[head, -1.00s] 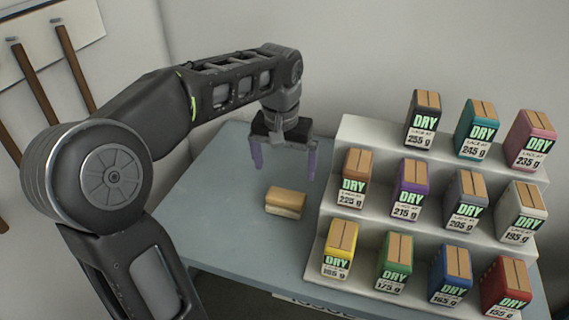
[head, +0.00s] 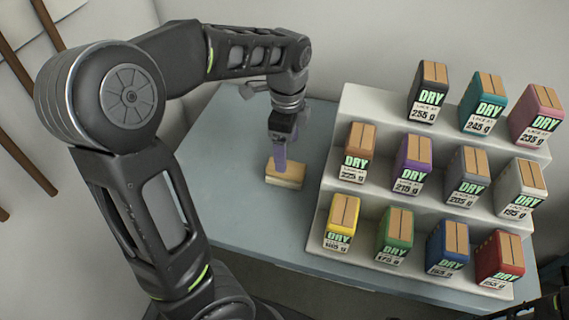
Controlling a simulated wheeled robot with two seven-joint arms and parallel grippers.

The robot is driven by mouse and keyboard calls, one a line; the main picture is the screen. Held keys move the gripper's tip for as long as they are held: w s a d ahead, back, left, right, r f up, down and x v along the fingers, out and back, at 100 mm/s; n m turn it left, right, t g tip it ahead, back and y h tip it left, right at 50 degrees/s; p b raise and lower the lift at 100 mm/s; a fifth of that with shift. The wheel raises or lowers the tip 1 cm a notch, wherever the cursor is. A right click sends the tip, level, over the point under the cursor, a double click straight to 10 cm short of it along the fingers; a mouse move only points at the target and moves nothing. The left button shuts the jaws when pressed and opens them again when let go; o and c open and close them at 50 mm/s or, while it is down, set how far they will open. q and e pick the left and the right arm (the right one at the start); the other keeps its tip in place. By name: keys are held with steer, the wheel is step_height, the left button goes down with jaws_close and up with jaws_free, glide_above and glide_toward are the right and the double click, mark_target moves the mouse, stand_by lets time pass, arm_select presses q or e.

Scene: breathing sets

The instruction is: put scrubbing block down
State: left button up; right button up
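The scrubbing block (head: 292,181), tan on top with a paler lower layer, lies on the blue-grey table (head: 230,200) left of the stepped white stand. My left gripper (head: 280,160) points down right at the block, its purple fingers seen nearly edge-on, overlapping the block's top in the picture. One finger largely hides the other, so I cannot tell whether they are shut on the block or apart.
The white stepped stand (head: 325,215) holds several coloured DRY packs in three rows, close to the block's right. The table left of the block and in front of it is clear. A wall stands behind.

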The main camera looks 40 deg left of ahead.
arm_select(q)
steer(key=shift+f, duration=0.1)
steer(key=shift+f, duration=1.25)
step_height(320, 180, down, 5)
steer(key=shift+s+f+p, duration=0.1)
steer(key=shift+s+p, duration=0.05)
steer(key=shift+p, duration=0.3)
steer(key=shift+c, duration=0.2)
steer(key=c, duration=1.7)
steer(key=shift+o, duration=0.2)
step_height(320, 180, up, 10)
steer(key=shift+r, duration=0.1)
